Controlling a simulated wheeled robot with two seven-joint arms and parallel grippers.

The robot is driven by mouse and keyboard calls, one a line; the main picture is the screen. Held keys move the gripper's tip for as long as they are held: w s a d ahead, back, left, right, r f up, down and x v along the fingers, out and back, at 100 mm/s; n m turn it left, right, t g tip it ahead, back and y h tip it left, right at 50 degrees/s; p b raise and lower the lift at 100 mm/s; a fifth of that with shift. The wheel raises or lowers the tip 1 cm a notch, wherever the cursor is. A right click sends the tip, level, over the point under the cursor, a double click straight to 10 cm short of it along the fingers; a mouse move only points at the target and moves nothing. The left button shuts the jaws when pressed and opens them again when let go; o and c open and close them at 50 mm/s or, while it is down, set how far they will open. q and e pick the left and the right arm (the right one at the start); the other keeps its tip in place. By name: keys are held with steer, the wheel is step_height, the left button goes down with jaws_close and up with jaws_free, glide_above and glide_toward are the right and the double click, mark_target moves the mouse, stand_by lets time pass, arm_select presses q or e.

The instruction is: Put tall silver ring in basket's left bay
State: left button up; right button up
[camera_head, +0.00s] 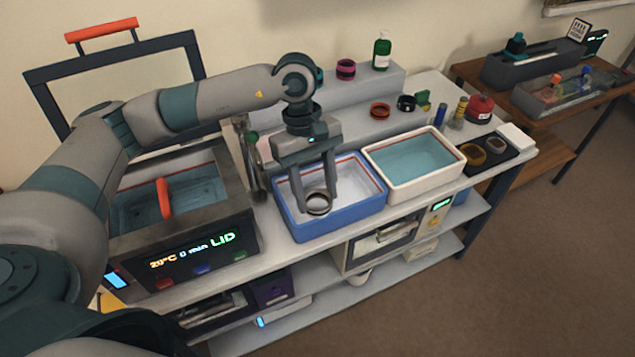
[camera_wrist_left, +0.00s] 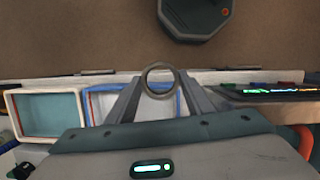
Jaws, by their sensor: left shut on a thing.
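My left gripper (camera_head: 318,190) is shut on the silver ring (camera_head: 318,204), which sits between its fingertips over the blue-rimmed white tray (camera_head: 298,237). In the left wrist view the ring (camera_wrist_left: 160,79) shows as a round hoop between the fingers. I cannot tell how high it hangs above the tray floor. At the left, a cleaning bath (camera_head: 243,218) stands open, with bluish liquid and an upright orange handle (camera_head: 164,198) in it. The handle seems to belong to the basket; its bays are hard to make out. My right gripper is not in view.
A cream tray of bluish liquid (camera_head: 457,172) stands right of the blue tray. Behind are a ridge with a green bottle (camera_head: 381,52) and several coloured rings. The bath's lid (camera_head: 118,75) stands raised at the back left. My left arm passes above the bath.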

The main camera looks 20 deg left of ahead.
mark_target(309, 208)
arm_select(q)
steer(key=s+m, duration=0.1)
steer(key=m, duration=0.1)
steer(key=m+y+b, duration=0.1)
steer(key=m, duration=0.1)
steer(key=s+m+g, duration=0.1)
steer(key=m, duration=0.1)
steer(key=shift+s+d+f+m, duration=0.25)
steer(key=shift+s+m, duration=0.1)
steer(key=shift+m, duration=0.05)
steer(key=m, duration=0.2)
steer(key=s+m+y+b, duration=0.1)
steer(key=shift+s+m, duration=0.2)
steer(key=shift+m, duration=0.2)
steer(key=shift+s+a+r+m+y, duration=0.1)
steer(key=shift+s+m+y, duration=0.05)
steer(key=shift+m+y, duration=0.15)
